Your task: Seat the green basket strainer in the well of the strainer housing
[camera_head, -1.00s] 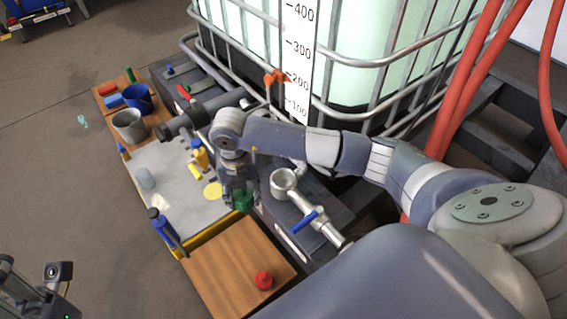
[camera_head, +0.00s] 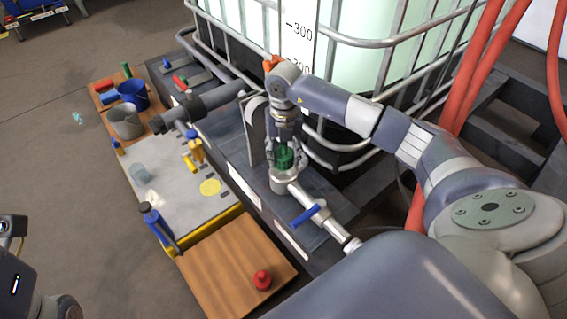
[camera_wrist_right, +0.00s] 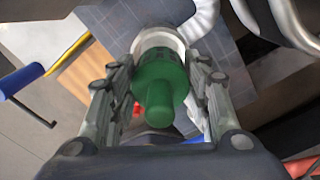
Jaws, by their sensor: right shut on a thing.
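The green basket strainer (camera_head: 285,157) is held in my right gripper (camera_head: 285,160), directly over the strainer housing (camera_head: 279,184). The housing is a round metal cup joined to a pipe. In the right wrist view, the green strainer (camera_wrist_right: 160,85) sits between both fingers of the right gripper (camera_wrist_right: 162,95). The pale rim of the housing (camera_wrist_right: 158,38) shows just behind it. I cannot tell whether the strainer's lower end is inside the well. Part of my left arm shows at the lower left; its gripper fingers are not in view.
A blue-handled valve (camera_head: 306,215) is on the pipe beside the housing. A wooden board (camera_head: 235,265) bears a red knob (camera_head: 262,280). A grey mat (camera_head: 185,190) holds several small items. A caged tank (camera_head: 350,45) stands close behind the housing.

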